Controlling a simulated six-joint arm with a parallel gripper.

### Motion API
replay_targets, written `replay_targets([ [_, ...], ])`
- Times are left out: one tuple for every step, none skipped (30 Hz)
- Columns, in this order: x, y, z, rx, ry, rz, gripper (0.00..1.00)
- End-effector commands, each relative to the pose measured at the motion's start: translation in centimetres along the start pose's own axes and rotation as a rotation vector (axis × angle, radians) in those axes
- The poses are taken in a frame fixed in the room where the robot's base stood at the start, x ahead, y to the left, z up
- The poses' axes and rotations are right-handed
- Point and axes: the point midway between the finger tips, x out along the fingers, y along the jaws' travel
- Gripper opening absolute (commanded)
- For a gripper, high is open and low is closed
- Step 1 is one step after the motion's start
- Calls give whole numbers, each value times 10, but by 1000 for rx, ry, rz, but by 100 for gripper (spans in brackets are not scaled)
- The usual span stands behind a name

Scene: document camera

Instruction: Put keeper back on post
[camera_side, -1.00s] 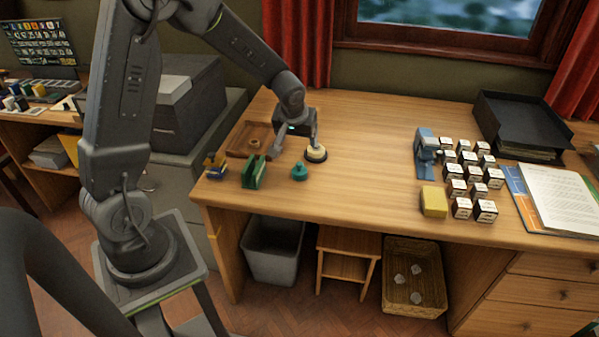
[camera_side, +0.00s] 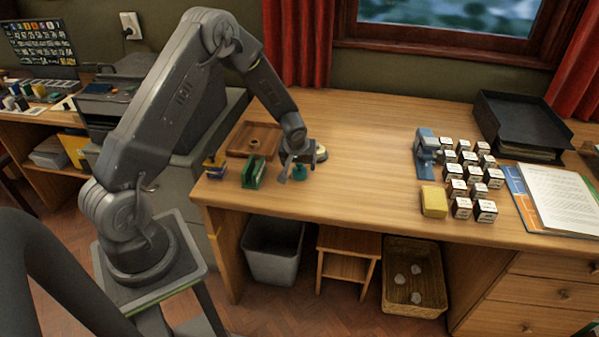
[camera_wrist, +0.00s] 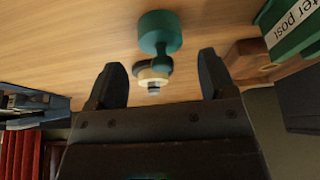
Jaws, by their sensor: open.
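A small teal knobbed piece (camera_side: 300,174) stands on the desk near its front edge. In the wrist view the teal piece (camera_wrist: 160,32) shows a wide round end and a small ball. A cream round piece on a dark base (camera_side: 320,153) stands just behind it, partly covered by my gripper; it also shows in the wrist view (camera_wrist: 152,77). My gripper (camera_side: 298,169) is open and empty, low at the teal piece; in the wrist view its two fingers (camera_wrist: 162,80) stand apart. Contact cannot be told.
A green labelled holder (camera_side: 253,172) and a blue-yellow item (camera_side: 215,166) stand left. A wooden tray (camera_side: 236,141) with a small ring (camera_side: 254,142) lies behind. To the right are a blue device (camera_side: 425,152), a yellow block (camera_side: 434,201) and several labelled boxes (camera_side: 461,207). The middle desk is clear.

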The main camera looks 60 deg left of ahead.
Motion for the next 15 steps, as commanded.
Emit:
replay_targets([
  [9, -1, 2, -1, -4, -2, 77],
  [14, -2, 3, -1, -5, -3, 77],
  [20, -2, 3, 0, -4, -2, 77],
  [24, -2, 3, 0, -4, -2, 77],
  [28, -2, 3, 0, -4, -1, 77],
  [33, -2, 2, 0, -3, -1, 77],
  [35, -2, 2, 0, -3, 0, 77],
  [37, -2, 2, 0, -2, 0, 77],
  [39, -2, 2, 0, -3, 0, 77],
  [40, -2, 2, 0, -2, 0, 77],
  [40, -2, 2, 0, -2, 0, 77],
  [40, -2, 2, 0, -2, 0, 77],
  [40, -2, 2, 0, -2, 0, 77],
  [40, -2, 2, 0, -2, 0, 77],
  [40, -2, 2, 0, -2, 0, 77],
])
